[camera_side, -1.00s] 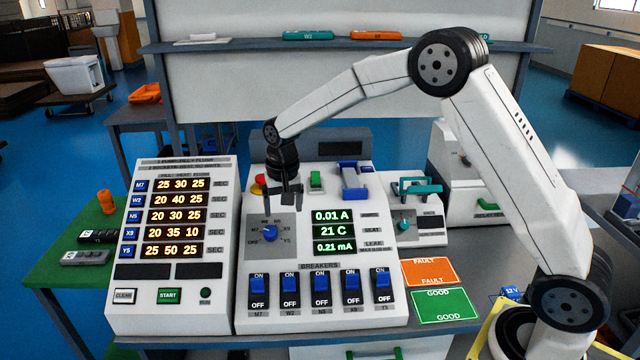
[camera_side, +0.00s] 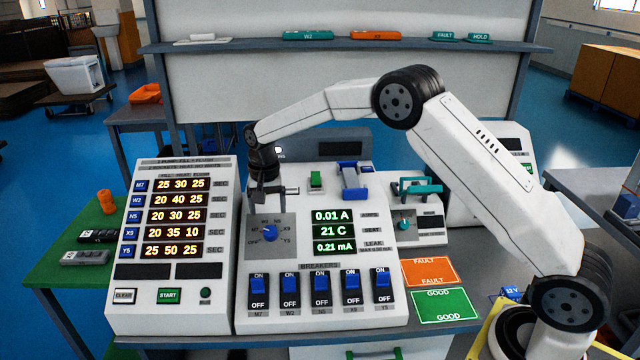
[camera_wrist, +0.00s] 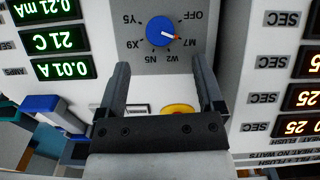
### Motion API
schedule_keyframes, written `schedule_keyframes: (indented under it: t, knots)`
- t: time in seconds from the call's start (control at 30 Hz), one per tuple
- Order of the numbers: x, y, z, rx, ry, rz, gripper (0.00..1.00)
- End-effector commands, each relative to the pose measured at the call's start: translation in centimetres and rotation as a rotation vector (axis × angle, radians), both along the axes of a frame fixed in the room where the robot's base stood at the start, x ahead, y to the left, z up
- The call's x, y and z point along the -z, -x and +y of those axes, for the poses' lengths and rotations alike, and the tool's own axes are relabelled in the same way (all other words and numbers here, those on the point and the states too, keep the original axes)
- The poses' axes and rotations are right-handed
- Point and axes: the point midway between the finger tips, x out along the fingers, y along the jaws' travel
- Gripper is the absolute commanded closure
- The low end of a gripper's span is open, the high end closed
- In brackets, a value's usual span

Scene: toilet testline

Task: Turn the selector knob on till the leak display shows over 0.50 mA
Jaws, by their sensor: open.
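The blue selector knob (camera_side: 269,232) sits on a grey dial plate on the sloped panel. In the wrist view the knob (camera_wrist: 160,30) has its pale, red-tipped pointer toward the M7 mark. The leak display (camera_side: 334,247) reads 0.21 mA, the lowest of three green readouts; it also shows upside down in the wrist view (camera_wrist: 58,8). My gripper (camera_side: 267,208) is open and empty above the dial's upper part, apart from the knob. In the wrist view, the fingers of my gripper (camera_wrist: 162,72) straddle the space just below the knob.
Blue breaker switches (camera_side: 321,286) line the panel below the dial. A yellow button (camera_wrist: 178,110) lies between my fingers' bases in the wrist view. A green switch (camera_side: 316,180) and a blue handle (camera_side: 354,182) stand right of my gripper. The timer panel (camera_side: 172,270) is at left.

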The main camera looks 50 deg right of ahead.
Motion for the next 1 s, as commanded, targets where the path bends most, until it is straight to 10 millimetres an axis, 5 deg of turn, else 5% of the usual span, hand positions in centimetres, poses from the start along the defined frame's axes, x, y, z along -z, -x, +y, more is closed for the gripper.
schedule_keyframes:
  t: [0.5, 0.9, 0.93, 1.0]
  knots:
    - [5.8, 0.0, 0.0, 0.0, -0.001, 0.001, 0.14]
    - [6.4, 0.0, 0.0, 0.0, 0.0, 0.0, 0.14]
    - [6.4, 0.0, 0.0, 0.0, 0.0, 0.0, 0.17]
    - [6.4, 0.0, 0.0, 0.0, 0.0, 0.0, 0.39]
